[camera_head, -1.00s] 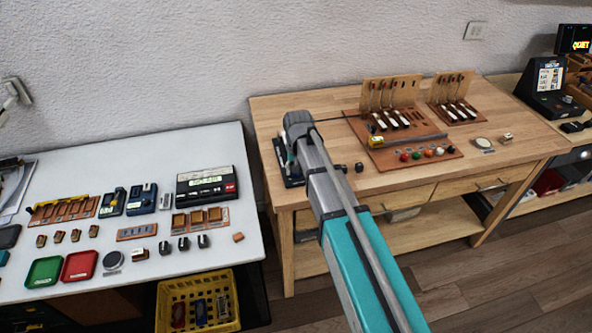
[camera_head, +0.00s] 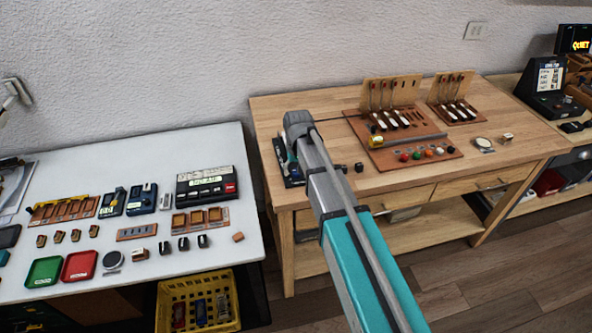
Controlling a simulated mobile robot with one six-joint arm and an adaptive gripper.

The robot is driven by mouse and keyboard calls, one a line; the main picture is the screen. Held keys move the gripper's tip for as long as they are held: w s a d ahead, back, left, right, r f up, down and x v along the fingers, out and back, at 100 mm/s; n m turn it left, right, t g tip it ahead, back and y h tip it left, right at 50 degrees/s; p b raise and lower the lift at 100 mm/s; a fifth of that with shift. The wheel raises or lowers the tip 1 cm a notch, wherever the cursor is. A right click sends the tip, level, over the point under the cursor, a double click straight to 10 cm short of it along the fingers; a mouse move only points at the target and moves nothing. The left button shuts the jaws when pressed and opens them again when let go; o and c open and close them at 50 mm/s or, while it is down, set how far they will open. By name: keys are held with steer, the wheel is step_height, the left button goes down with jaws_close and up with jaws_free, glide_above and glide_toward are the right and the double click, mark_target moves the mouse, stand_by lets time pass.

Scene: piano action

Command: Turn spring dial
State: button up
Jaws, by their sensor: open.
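My arm reaches from the bottom right over the left end of the wooden bench (camera_head: 285,222). My gripper (camera_head: 290,152) hangs at the arm's far end, mostly hidden behind my wrist, and its fingertips do not show clearly. It is over or beside a dark board (camera_head: 281,167) at the bench's left edge, partly covered by my arm. I cannot tell whether they touch. No part is clearly readable as the spring dial.
Two upright wooden panels (camera_head: 391,91) with hammer-like parts stand at the back of the bench. A small black block (camera_head: 359,167) lies right of my arm. The white table (camera_head: 225,145) at left holds trays and devices. A yellow crate (camera_head: 233,312) is below.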

steer(key=shift+r+p, duration=0.35)
step_height(320, 180, up, 13)
steer(key=p, duration=1.3)
steer(key=s+d+f+m+b, duration=0.2)
steer(key=s+d+f+b, duration=0.1)
steer(key=s+d, duration=1.4)
steer(key=d, duration=0.3)
steer(key=shift+d+m, duration=0.15)
steer(key=shift+m, duration=0.25)
steer(key=w+a+r+n+p, duration=0.3)
steer(key=w+a+n, duration=0.1)
steer(key=w+a, duration=1.3)
steer(key=a, duration=0.3)
steer(key=shift+f, duration=0.15)
